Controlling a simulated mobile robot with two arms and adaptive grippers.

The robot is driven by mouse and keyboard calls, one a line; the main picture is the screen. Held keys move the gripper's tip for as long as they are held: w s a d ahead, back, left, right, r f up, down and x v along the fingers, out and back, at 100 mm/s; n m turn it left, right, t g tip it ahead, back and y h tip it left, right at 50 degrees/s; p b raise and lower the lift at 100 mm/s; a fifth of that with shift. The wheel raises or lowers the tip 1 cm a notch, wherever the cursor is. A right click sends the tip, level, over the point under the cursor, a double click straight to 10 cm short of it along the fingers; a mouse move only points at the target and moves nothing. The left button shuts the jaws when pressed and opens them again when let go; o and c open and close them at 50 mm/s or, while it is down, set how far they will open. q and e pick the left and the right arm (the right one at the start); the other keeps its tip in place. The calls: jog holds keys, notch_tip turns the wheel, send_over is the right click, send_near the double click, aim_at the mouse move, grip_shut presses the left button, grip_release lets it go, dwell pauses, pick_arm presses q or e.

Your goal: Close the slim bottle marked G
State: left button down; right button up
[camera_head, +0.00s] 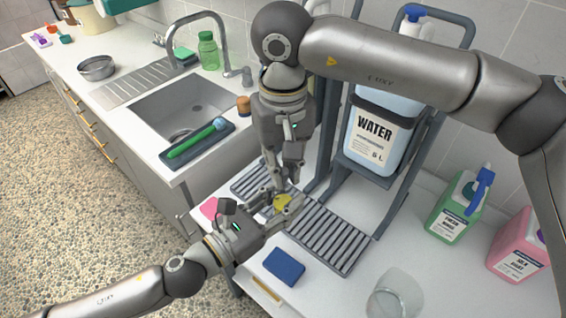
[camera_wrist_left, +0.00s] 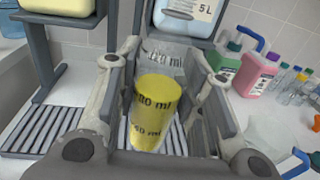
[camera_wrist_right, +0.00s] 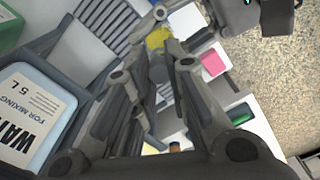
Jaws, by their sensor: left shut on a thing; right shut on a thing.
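A yellow cylinder with ml marks (camera_wrist_left: 155,112) stands between the fingers of my left gripper (camera_wrist_left: 160,95), which is shut on it. It also shows as a small yellow patch in the head view (camera_head: 283,202) and in the right wrist view (camera_wrist_right: 158,38). No letter G is readable on it. My right gripper (camera_head: 277,186) points down from above, just behind the yellow cylinder. In the right wrist view its fingers (camera_wrist_right: 155,85) are shut on a small grey thing (camera_wrist_right: 158,70) close to the yellow cylinder; I cannot tell whether the two touch.
A slatted grey rack (camera_head: 330,238) lies under the grippers. A water container (camera_head: 377,140) stands on a frame behind. Green (camera_head: 452,208) and pink (camera_head: 520,245) jugs and a clear jar (camera_head: 395,293) stand at right. A blue sponge (camera_head: 284,267) lies in front; several small bottles (camera_wrist_left: 292,85) stand farther off.

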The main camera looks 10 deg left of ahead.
jog(key=shift+f, duration=0.55)
